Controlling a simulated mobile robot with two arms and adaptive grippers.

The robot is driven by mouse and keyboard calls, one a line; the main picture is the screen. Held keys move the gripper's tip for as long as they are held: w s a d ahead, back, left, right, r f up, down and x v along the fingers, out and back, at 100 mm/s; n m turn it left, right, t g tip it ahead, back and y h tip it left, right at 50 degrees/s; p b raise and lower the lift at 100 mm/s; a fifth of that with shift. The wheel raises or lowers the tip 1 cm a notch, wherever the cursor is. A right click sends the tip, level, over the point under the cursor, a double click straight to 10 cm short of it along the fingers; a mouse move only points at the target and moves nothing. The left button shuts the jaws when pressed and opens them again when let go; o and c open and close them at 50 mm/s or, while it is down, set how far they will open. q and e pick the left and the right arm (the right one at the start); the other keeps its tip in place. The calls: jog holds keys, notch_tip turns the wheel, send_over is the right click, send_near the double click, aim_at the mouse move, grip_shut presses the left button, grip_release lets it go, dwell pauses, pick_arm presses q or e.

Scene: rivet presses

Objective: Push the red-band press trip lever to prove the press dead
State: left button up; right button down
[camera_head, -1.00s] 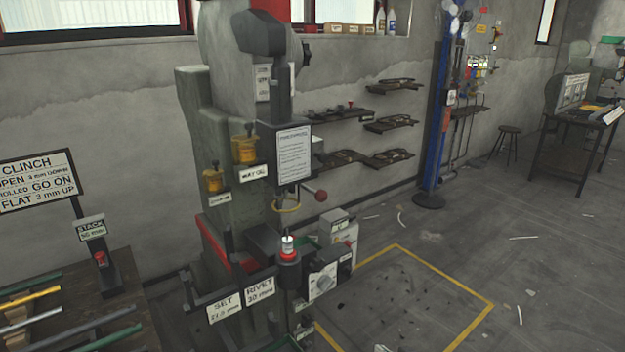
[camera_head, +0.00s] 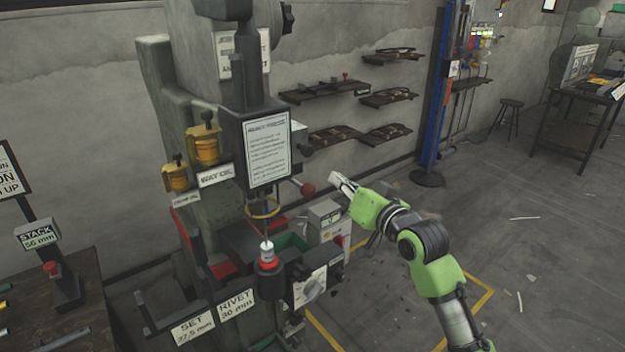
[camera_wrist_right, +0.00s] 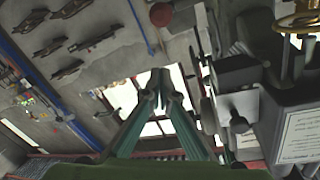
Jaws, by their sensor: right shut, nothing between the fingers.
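The press (camera_head: 220,120) stands left of centre in the head view, grey-green with red parts low on its body. A lever with a red ball knob (camera_head: 308,189) sticks out from its right side. A red ball also shows at the top of the right wrist view (camera_wrist_right: 160,14), just past the fingertips. My right gripper (camera_head: 340,182) is shut and empty. Its tips point left toward the knob, with a small gap between them in the picture. In the wrist view the fingers (camera_wrist_right: 159,80) meet at the tips. My left gripper is not in view.
A printed notice (camera_head: 268,148) hangs on the press front. Below are a red and white button (camera_head: 267,256), a control box (camera_head: 312,286) and SET and RIVET signs. Wall shelves (camera_head: 325,90) are behind. A bench (camera_head: 60,318) stands at left. Open floor lies to the right.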

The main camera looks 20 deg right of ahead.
jog(key=p, duration=0.1)
send_over(314, 189)
jog(key=w+d, duration=0.1)
jog(key=w, duration=0.1)
jog(key=f, duration=0.2)
jog(key=s+f+p, duration=0.1)
jog(key=shift+s+a+f, duration=0.1)
jog(key=shift+a, duration=0.15)
jog(key=shift+s+a+f, duration=0.2)
jog(key=shift+s+f, duration=0.2)
jog(key=shift+f, duration=0.05)
